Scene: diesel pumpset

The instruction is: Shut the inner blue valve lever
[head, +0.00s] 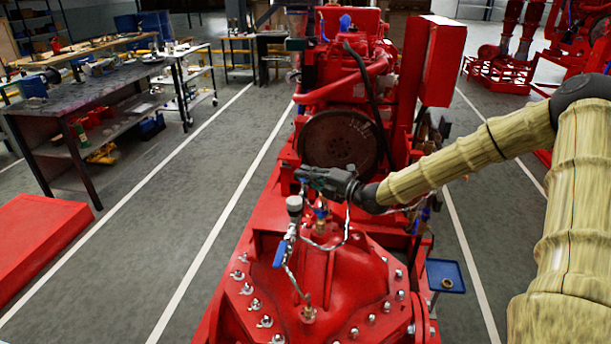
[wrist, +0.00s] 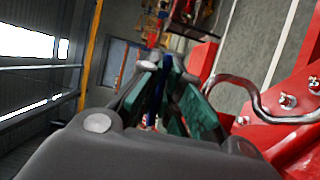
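A blue valve lever (head: 280,254) hangs down on the left of the thin pipework above the red pump casing, below and left of my gripper. A second small fitting with red and blue parts (head: 321,209) stands just below my gripper (head: 303,174). My gripper points left above this pipework, its fingers close together. In the wrist view my gripper (wrist: 163,66) shows green pads with a narrow gap at the tips. A dark blue strip shows between the pads; I cannot tell whether it is a lever held there or something behind. The inner lever is not clearly made out.
A pale gauge-like fitting (head: 294,204) and a thin looped pipe (head: 325,246) are close under my gripper. The bolted red pump casing (head: 325,275) lies below. A large dark disc (head: 340,140) and the red engine stand behind. Open floor lies to the left.

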